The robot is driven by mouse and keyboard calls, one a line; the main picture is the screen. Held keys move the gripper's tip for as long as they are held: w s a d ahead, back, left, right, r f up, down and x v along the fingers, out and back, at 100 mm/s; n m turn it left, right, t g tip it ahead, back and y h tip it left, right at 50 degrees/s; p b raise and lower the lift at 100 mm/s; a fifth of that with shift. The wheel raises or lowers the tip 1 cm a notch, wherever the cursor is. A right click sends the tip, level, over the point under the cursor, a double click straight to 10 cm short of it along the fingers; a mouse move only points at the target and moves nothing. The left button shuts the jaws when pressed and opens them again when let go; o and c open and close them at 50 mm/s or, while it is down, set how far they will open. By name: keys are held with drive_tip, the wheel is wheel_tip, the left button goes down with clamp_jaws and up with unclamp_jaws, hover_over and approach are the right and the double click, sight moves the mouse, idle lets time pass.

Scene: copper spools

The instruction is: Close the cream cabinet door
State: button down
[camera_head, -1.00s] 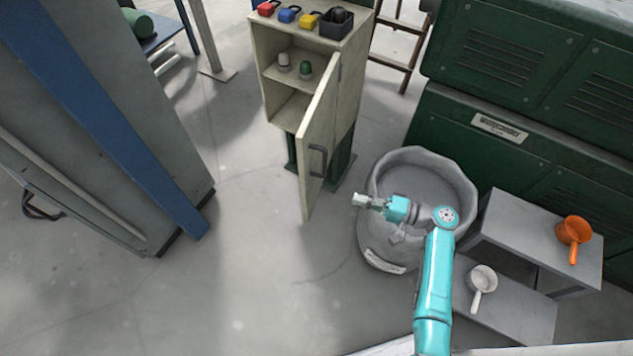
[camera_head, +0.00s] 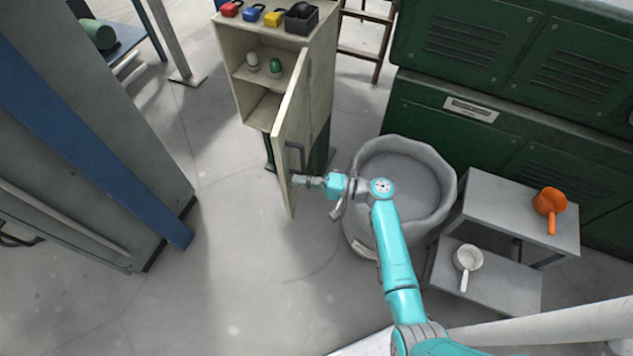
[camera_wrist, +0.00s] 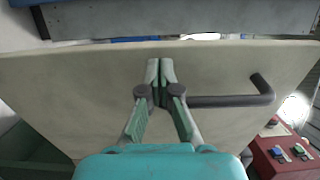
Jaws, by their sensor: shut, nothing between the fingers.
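The cream cabinet (camera_head: 318,75) stands upright with its door (camera_head: 290,135) swung open toward the viewer. Its shelves show, with a white-topped and a green-topped item inside. The door's dark handle (camera_head: 297,155) is on the outer face. My gripper (camera_head: 300,181) is at that outer face, just below the handle in the head view. In the wrist view my gripper (camera_wrist: 160,66) is shut and empty, its tips at or very near the door panel (camera_wrist: 80,85). The handle (camera_wrist: 235,99) lies to the right of the fingers, not between them. Whether the tips touch the panel is unclear.
A grey round tub (camera_head: 405,165) stands under my arm. A grey step (camera_head: 510,210) holds an orange scoop (camera_head: 549,203) and a white scoop (camera_head: 466,258). Green lockers (camera_head: 470,110) stand behind. The floor left of the door is clear up to a grey cabinet (camera_head: 110,130).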

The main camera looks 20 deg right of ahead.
drive_tip(key=shift+w+a, duration=0.35)
drive_tip(key=shift+a, duration=0.25)
drive_tip(key=shift+a, duration=0.15)
